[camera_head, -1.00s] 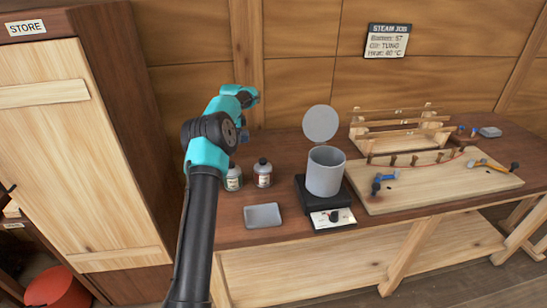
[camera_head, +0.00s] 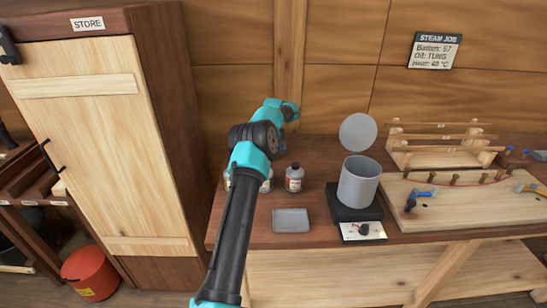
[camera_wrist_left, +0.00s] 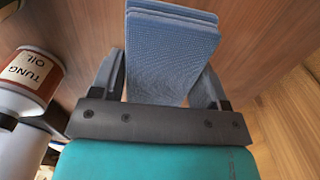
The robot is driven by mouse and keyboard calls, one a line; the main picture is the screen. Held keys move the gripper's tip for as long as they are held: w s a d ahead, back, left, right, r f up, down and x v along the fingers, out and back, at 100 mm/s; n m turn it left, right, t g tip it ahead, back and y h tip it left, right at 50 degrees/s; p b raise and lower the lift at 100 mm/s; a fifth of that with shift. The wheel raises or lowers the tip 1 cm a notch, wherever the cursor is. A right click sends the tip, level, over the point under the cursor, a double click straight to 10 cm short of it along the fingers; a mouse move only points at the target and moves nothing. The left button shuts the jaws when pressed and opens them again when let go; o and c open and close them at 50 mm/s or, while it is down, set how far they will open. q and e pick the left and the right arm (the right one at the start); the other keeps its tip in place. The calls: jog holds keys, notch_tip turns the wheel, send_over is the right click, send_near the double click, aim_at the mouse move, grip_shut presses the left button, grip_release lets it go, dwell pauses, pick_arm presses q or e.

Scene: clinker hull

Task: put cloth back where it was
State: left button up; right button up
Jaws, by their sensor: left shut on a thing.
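My left gripper (camera_wrist_left: 165,78) is shut on a folded blue cloth (camera_wrist_left: 170,48), with a finger on each side of it in the left wrist view. The cloth shows several stacked layers. In the head view my left arm reaches over the left part of the bench, close to the bottles. There the gripper and cloth are mostly hidden behind the arm; a small bluish patch beside the wrist may be the cloth. My right gripper is in neither view.
A tung oil bottle (camera_wrist_left: 25,80) is close on the left in the wrist view. Another bottle (camera_head: 294,178), a grey tray (camera_head: 291,220) and a grey pot (camera_head: 358,182) on a heater stand on the bench. The store cupboard (camera_head: 105,140) and a red bucket (camera_head: 91,273) are left.

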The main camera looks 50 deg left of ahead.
pick_arm(q)
jog(key=shift+f, duration=0.15)
jog(key=shift+f, duration=2.35)
jog(key=shift+f, duration=0.2)
jog(key=o, duration=1)
jog(key=shift+c, duration=0.2)
jog(key=shift+r, duration=0.15)
notch_tip(320, 180, up, 12)
jog(key=shift+r, duration=0.1)
